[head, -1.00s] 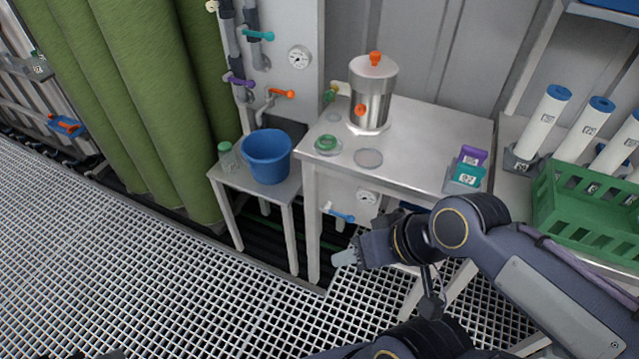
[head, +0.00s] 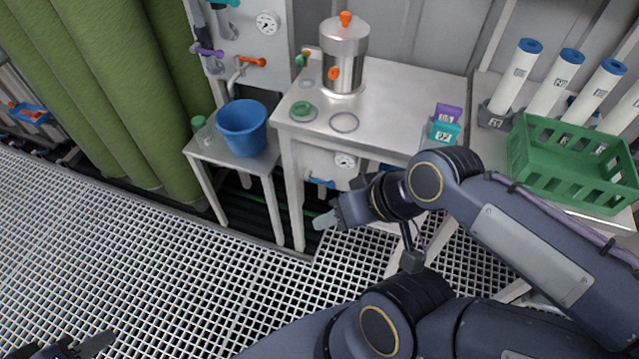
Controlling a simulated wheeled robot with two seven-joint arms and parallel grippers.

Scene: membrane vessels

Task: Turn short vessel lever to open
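A short steel vessel (head: 345,58) stands upright on the steel table. My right gripper (head: 325,220) is below and in front of the table, well apart from the vessel. It shows side-on, so its finger gap is unclear. My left gripper (head: 70,347) is at the bottom left edge, partly cut off, with its fingers spread and nothing seen between them. It is far from the vessel.
On the steel table (head: 400,105) lie a green ring (head: 303,110), a clear ring (head: 344,122) and small boxes (head: 445,125). A blue bucket (head: 242,130) stands on a lower stand. A wall panel (head: 277,60) has a gauge and levers. A green crate (head: 530,170) is at right. The grating floor is clear.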

